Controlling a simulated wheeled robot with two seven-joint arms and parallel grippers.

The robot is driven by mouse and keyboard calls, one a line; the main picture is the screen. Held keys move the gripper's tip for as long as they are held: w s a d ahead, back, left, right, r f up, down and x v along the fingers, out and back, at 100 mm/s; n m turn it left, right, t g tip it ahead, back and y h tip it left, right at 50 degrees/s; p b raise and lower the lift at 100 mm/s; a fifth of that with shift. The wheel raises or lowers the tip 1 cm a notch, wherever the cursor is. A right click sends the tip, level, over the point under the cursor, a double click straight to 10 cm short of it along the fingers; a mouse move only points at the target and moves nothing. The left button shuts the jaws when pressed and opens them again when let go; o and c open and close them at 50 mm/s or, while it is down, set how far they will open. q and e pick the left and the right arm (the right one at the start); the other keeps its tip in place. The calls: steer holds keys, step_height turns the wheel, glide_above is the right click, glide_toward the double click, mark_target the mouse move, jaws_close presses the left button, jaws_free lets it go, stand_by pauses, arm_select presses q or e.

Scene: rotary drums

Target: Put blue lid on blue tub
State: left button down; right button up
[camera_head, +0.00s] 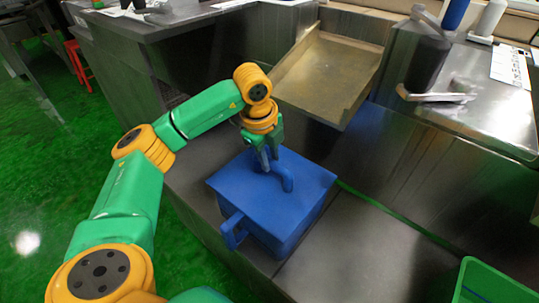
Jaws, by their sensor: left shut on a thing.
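The blue tub (282,238) stands on a dark metal counter in the middle of the view, with a handle on its left side. The blue lid (314,175) lies flat over the top of the tub and appears to cover its opening. An upright curved handle rises from the lid's middle. My left gripper (267,165) reaches down from above and is shut on the lid's handle. The far side of the tub is hidden, so I cannot tell whether the lid sits fully flush there. My right gripper is not in view.
A sloped metal tray (328,72) stands behind the tub. A green crate (492,284) is at the lower right corner. The dark counter (372,250) right of the tub is clear. A red stool (78,62) stands on the green floor at far left.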

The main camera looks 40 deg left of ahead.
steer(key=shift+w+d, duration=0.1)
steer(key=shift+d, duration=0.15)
arm_select(q)
steer(key=c, duration=0.6)
jaws_free()
steer(key=shift+o, duration=0.2)
steer(key=p+v, duration=0.1)
steer(key=v, duration=0.6)
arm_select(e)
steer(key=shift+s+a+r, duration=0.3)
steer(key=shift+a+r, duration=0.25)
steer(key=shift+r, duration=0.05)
